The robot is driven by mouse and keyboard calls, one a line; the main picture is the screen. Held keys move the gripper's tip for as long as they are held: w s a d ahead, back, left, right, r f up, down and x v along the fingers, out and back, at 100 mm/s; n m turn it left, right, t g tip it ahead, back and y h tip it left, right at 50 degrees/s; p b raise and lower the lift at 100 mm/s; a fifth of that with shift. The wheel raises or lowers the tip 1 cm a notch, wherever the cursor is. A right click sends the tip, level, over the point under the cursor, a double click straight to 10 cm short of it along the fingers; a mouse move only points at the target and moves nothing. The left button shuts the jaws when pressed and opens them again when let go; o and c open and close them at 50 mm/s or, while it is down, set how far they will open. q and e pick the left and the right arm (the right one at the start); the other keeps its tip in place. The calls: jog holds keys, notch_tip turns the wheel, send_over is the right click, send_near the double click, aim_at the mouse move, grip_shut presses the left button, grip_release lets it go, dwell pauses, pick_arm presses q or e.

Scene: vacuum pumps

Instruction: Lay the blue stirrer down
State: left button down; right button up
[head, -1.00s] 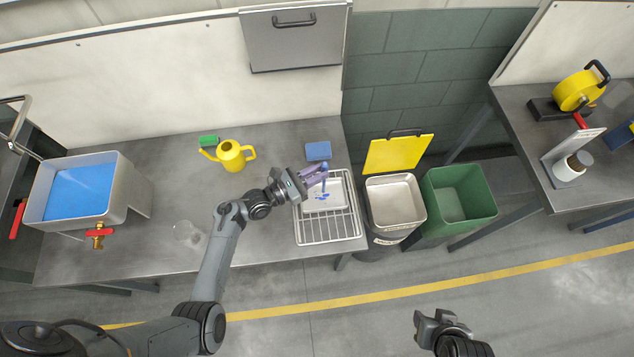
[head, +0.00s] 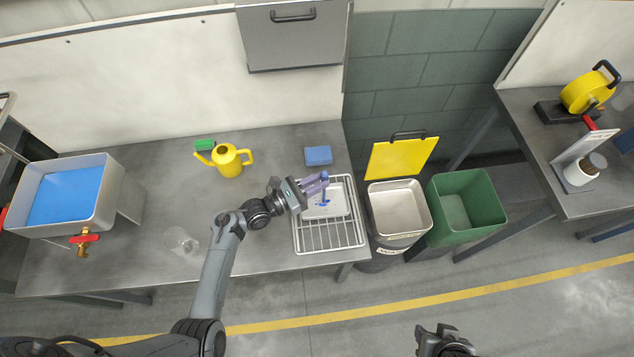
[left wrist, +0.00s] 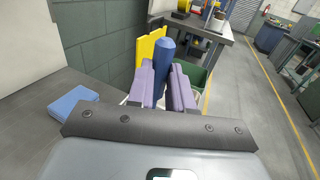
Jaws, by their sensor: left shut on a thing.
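The blue stirrer (head: 325,190) is upright in my left gripper (head: 318,184), its blue lower end over a white tray (head: 338,200) on the wire rack (head: 320,235). In the left wrist view the stirrer's blue handle (left wrist: 164,58) stands between the two purple fingers of the left gripper (left wrist: 165,82), which are shut on it. I cannot tell whether the stirrer's lower end touches the tray. My right gripper (head: 445,335) is at the bottom edge of the head view, far from the bench; its fingers do not show clearly.
A yellow-lidded bin (head: 400,208) and a green bin (head: 468,200) stand right of the bench.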

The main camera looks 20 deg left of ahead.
pick_arm(q)
jog(key=shift+f, duration=0.2)
jog(key=c, duration=1)
grip_release()
jog(key=shift+r, duration=0.1)
